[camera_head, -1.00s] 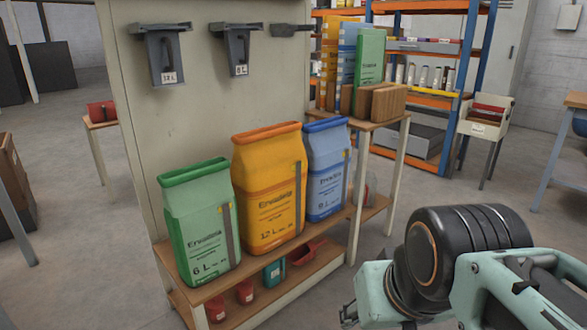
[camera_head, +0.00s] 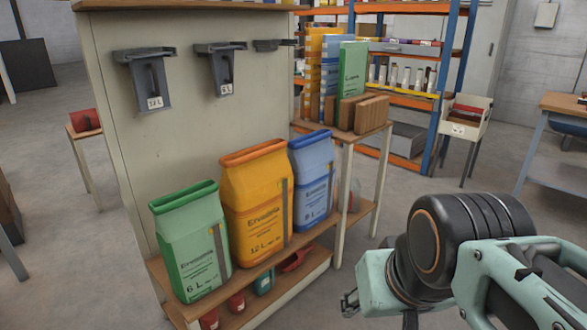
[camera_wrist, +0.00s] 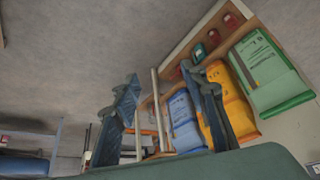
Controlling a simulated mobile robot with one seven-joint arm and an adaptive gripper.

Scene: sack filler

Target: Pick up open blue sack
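The open blue sack (camera_head: 312,185) stands upright on the wooden shelf, at the right end of a row of three sacks. Its rim is at the top. The yellow-orange sack (camera_head: 258,205) stands beside it on the left and the green sack (camera_head: 190,245) stands farther left. In the wrist view the blue sack (camera_wrist: 182,125) appears tilted and partly hidden behind the right finger. My gripper (camera_wrist: 160,75) has its fingers spread with nothing between them, apart from the sacks. In the head view only part of it (camera_head: 350,302) shows at lower right.
A panel with several grey spouts (camera_head: 145,82) rises behind the sacks. Red and teal containers sit on the lower shelf. The floor (camera_head: 380,260) between the shelf and my arm looks clear.

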